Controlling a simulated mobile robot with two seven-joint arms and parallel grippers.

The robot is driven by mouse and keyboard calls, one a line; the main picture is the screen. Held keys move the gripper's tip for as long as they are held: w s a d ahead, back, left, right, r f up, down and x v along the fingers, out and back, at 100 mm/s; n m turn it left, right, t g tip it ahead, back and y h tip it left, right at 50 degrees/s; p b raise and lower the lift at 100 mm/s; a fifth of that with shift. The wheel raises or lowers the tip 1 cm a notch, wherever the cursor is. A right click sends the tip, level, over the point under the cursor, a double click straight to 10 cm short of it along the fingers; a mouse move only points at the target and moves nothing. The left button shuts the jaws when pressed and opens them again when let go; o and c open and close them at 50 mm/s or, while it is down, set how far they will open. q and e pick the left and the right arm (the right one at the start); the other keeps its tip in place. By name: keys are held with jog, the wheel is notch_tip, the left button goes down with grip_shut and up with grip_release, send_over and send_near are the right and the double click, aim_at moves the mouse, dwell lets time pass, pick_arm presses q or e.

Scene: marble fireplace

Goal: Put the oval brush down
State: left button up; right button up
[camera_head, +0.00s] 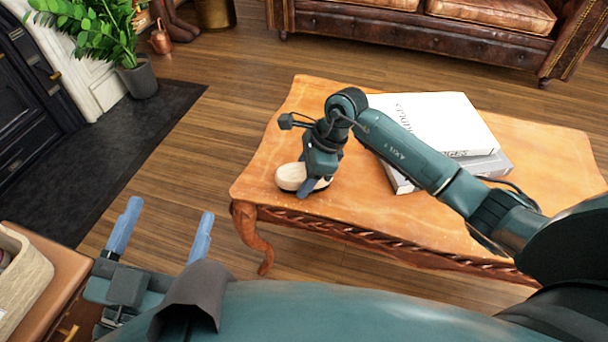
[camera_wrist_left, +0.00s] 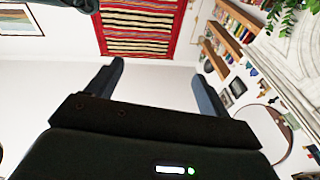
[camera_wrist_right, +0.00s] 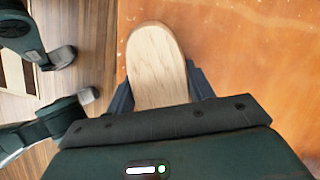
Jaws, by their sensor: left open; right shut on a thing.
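The oval brush (camera_head: 292,177) has a pale wooden back and a dark underside. It is at the left end of the wooden coffee table (camera_head: 262,165). My right gripper (camera_head: 316,187) is shut on it from above, with a finger on its near side. The brush looks at or just above the tabletop; I cannot tell if it touches. In the right wrist view the brush's wooden back (camera_wrist_right: 155,62) lies between the fingers, over the table. My left gripper (camera_head: 165,232) is open and empty, away from the table at lower left.
Books (camera_head: 440,122) are stacked on the table behind my right arm. A wooden cabinet with a light basket (camera_head: 25,275) is at lower left. A potted plant (camera_head: 140,80) stands by the fireplace, and a leather sofa (camera_head: 400,35) is behind. The table's near left corner is clear.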

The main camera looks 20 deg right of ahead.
jog(key=shift+f, duration=0.1)
jog(key=o, duration=0.9)
jog(key=shift+o, duration=0.2)
